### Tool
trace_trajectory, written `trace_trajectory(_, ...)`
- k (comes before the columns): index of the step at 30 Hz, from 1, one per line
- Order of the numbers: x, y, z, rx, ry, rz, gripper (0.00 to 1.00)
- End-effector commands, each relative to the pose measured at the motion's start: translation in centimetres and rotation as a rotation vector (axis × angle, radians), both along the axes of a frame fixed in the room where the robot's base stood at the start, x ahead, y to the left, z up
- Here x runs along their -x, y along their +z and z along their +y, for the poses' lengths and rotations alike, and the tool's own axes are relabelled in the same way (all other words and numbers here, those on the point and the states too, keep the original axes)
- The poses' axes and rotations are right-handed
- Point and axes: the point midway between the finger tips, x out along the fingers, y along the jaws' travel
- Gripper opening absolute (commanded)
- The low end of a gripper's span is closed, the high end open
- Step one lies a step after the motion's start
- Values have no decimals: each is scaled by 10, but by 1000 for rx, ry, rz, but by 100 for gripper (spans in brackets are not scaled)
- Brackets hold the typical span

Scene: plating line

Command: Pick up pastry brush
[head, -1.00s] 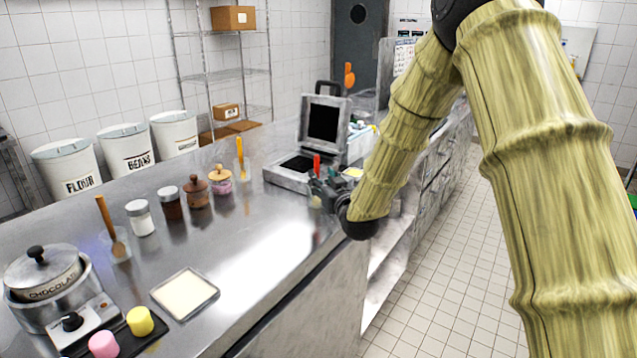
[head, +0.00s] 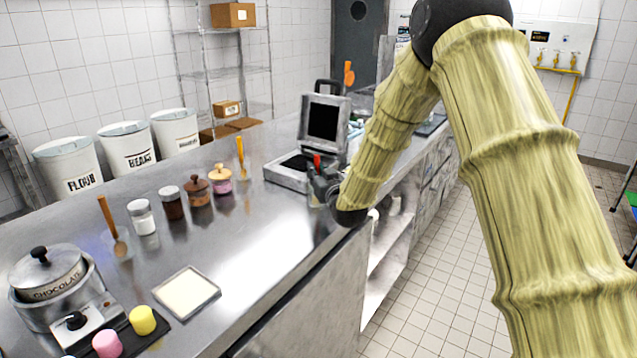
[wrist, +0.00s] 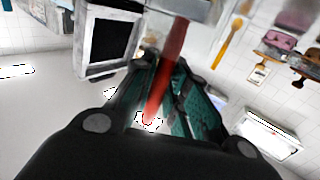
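The pastry brush (wrist: 165,75) shows as a red handle in the wrist view, running from the top centre down toward the camera. In the head view its red top (head: 317,161) sticks up beside the scale-like metal box. My gripper (wrist: 163,68) has its dark, teal-padded fingers drawn in on both sides of the handle and appears shut on it. In the head view my gripper (head: 322,186) is small and low over the counter's right edge. The brush's lower end is hidden there, and I cannot tell whether it touches the counter.
The open metal box (head: 290,172) with a dark screen stands just behind the gripper. Several jars (head: 172,205) and a wooden-handled utensil (head: 240,157) stand to the left. A white square tray (head: 186,293) lies nearer. The counter (head: 262,245) between is clear.

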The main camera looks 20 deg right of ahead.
Motion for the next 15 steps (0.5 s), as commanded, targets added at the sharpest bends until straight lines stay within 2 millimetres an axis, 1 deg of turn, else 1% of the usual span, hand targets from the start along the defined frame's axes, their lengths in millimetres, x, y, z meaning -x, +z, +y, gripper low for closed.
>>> trace_trajectory(10,0,1,0,0,0,0,0)
trace_trajectory(13,0,4,0,0,0,-1,0)
trace_trajectory(15,0,10,0,0,0,-2,0)
